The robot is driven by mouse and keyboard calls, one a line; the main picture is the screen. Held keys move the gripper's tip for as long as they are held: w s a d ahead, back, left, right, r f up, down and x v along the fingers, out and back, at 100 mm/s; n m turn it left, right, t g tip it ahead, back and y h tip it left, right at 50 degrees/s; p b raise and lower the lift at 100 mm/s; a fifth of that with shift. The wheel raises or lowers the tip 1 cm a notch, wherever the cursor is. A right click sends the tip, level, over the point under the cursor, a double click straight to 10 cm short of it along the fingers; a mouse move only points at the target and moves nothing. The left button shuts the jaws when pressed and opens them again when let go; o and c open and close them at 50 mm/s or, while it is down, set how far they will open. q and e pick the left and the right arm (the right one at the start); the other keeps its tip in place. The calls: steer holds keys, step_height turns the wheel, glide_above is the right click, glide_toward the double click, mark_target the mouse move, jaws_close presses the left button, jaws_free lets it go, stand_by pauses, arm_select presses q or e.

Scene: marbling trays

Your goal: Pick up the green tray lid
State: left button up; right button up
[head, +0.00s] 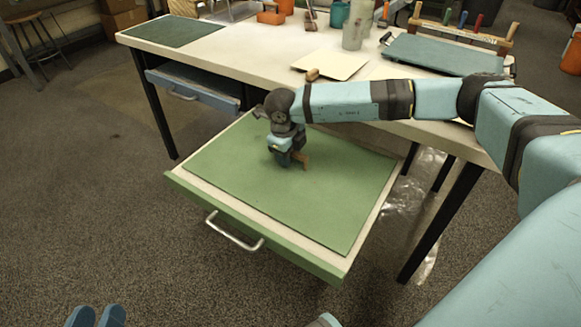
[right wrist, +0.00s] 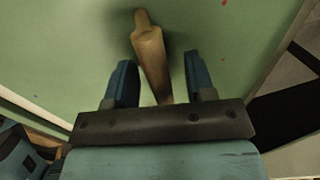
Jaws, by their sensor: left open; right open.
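The green tray lid (head: 335,205) is a flat green panel lying over the pulled-out green-fronted drawer. Its wooden handle (head: 305,160) stands near the middle, partly hidden behind my right gripper (head: 287,163). My right gripper points down at the handle and is open. In the right wrist view, the handle (right wrist: 148,50) lies between the two fingers of this gripper (right wrist: 160,80), with a gap visible at both sides. The green lid (right wrist: 60,60) fills much of that view. My left gripper (head: 96,316) is open and empty at the bottom left of the head view, away from the lid.
The pale table (head: 240,50) stands behind the drawer (head: 240,225). A cream panel (head: 335,63), a blue-grey panel (head: 440,54) and several cups stand on it. A blue drawer (head: 195,90) is slightly open at left. The floor in front is clear.

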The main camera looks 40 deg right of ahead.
jaws_close()
steer(key=shift+r, duration=0.15)
